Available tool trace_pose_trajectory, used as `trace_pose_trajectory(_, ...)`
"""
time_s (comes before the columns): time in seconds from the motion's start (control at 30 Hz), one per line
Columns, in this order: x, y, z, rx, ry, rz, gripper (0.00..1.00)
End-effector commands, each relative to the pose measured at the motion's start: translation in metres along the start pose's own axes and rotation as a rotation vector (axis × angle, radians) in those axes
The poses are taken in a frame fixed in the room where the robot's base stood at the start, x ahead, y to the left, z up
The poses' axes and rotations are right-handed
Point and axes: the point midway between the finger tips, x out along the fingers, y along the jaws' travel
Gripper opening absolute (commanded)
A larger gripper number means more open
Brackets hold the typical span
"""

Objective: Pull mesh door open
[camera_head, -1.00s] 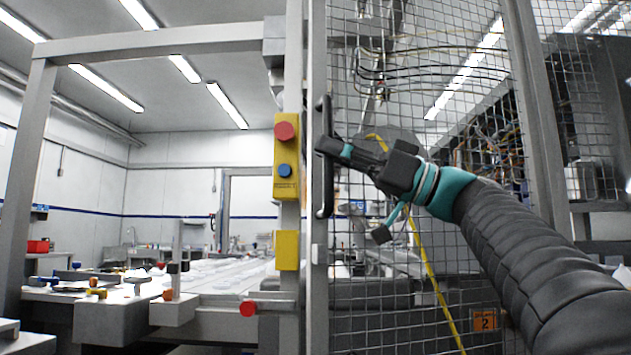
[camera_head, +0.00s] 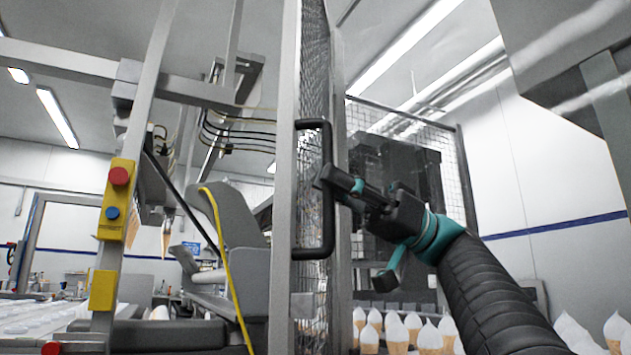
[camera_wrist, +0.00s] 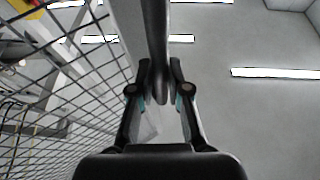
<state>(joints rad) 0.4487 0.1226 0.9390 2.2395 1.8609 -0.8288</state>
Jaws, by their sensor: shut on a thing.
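The mesh door (camera_head: 314,70) stands swung out from its frame and shows nearly edge-on in the head view. Its black handle (camera_head: 328,230) is a vertical bar on the door's grey edge post. My gripper (camera_head: 328,180) is shut on the handle bar at about mid-height, coming from the right. In the wrist view my gripper (camera_wrist: 160,92) has a finger on each side of the dark handle bar (camera_wrist: 155,35), and the door's mesh (camera_wrist: 75,75) lies to the left.
A yellow box with red and blue buttons (camera_head: 116,200) is on the frame post at left. An open gap with grey machinery (camera_head: 235,220) and a yellow cable (camera_head: 222,250) lies between post and door. Several filled cones (camera_head: 397,330) stand at lower right.

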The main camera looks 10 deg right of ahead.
Motion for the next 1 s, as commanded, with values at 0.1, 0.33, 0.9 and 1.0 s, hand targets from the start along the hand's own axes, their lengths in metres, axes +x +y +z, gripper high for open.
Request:
trace_pose_trajectory(0.1, -0.0047, 0.0033, -0.0012, 0.008, 0.007, -0.001, 0.0)
trace_pose_trajectory(0.33, -0.0042, 0.0039, -0.0014, 0.012, 0.01, -0.005, 0.0)
trace_pose_trajectory(0.9, -0.0034, 0.0016, -0.0013, 0.009, 0.006, -0.009, 0.41)
trace_pose_trajectory(1.0, -0.0085, 0.0019, -0.0012, 0.009, 0.006, -0.008, 0.41)
